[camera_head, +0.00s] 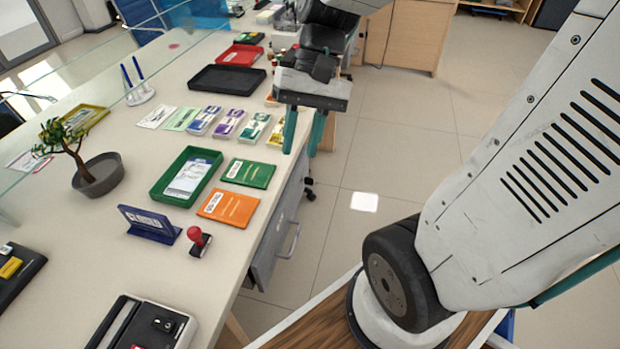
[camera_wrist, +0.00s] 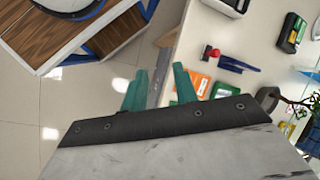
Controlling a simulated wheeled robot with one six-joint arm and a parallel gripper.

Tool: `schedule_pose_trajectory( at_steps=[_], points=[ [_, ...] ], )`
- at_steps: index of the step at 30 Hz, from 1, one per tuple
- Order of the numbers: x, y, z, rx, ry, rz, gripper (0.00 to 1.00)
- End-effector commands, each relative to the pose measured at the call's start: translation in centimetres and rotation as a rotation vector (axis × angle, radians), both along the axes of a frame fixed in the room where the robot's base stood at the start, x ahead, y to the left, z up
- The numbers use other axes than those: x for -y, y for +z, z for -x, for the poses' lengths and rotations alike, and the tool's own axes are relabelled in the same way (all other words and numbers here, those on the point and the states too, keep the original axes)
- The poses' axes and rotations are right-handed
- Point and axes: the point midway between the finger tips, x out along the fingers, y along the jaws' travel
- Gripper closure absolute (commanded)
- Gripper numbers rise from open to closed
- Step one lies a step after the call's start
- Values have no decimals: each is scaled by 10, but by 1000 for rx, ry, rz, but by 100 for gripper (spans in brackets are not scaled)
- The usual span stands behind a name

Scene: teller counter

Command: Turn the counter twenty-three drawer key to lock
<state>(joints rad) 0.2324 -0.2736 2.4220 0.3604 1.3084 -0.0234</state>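My gripper (camera_head: 304,132) hangs over the counter's right edge, with its two teal fingers pointing down. The fingers stand apart with nothing seen between them, so it is open and empty. The wrist view also shows my gripper (camera_wrist: 158,90) with its fingers spread. A grey drawer front (camera_head: 268,252) with a bar handle (camera_head: 291,241) is set below the counter edge, nearer the camera than my gripper. No key or lock can be made out in either view. The drawer face beside my gripper is partly hidden by the fingers.
On the counter (camera_head: 175,268) are a green tray (camera_head: 160,194), an orange booklet (camera_head: 228,207), a green booklet (camera_head: 248,173), a blue sign (camera_head: 148,222) and a red-knobbed stamp (camera_head: 199,240). A potted bonsai (camera_head: 98,175) stands at left. The tiled floor (camera_head: 425,115) right of the counter is open.

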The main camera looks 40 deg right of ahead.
Motion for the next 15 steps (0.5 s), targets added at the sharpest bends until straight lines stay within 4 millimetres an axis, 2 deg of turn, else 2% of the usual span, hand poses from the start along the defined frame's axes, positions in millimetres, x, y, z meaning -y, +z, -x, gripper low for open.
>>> schedule_pose_trajectory(
  at_steps=[1, 8, 15],
  points=[
    [4, -10, -13, -54, -60, -59, 71],
    [27, -52, -70, -228, -327, -330, 71],
    [72, -116, -123, -361, -639, -618, 71]
  ],
)
